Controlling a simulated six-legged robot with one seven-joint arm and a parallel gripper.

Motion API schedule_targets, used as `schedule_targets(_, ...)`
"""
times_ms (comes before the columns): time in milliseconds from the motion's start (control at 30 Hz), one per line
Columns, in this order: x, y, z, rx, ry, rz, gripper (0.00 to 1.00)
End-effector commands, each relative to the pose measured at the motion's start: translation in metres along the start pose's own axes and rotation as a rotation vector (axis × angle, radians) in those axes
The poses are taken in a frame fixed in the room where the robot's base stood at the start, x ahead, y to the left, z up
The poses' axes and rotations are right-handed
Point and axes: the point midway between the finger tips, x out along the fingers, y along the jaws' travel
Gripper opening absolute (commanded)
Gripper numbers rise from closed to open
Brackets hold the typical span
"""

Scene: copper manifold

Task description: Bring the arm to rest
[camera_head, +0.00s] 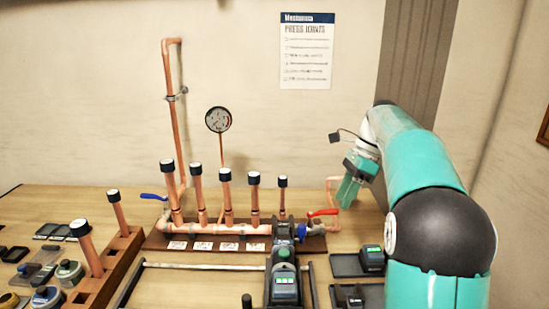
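My arm reaches in from the right, in teal segments with a dark round joint. My gripper (347,197) hangs at the right, pointing down near the copper pipe bend by the red-handled valve (322,212). Its fingers look close together, but the gap between them is too small to judge. I see nothing clearly held in it. The copper manifold (215,230) lies along a dark wooden base, with several capped upright pipes.
A pressure gauge (218,119) and a tall pipe (173,110) rise behind the manifold. A wooden rack (112,262) with two capped pipes stands at the left. Dark trays with battery-like blocks (371,258) lie at the right. Small containers crowd the far left.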

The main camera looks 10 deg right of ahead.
Motion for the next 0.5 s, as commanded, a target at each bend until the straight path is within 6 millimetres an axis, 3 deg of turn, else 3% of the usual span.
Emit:
schedule_targets(167,-0.001,0.016,0.012,-0.090,0.024,-0.031,0.39)
schedule_targets(500,0.015,0.090,0.049,-0.537,0.172,-0.148,0.39)
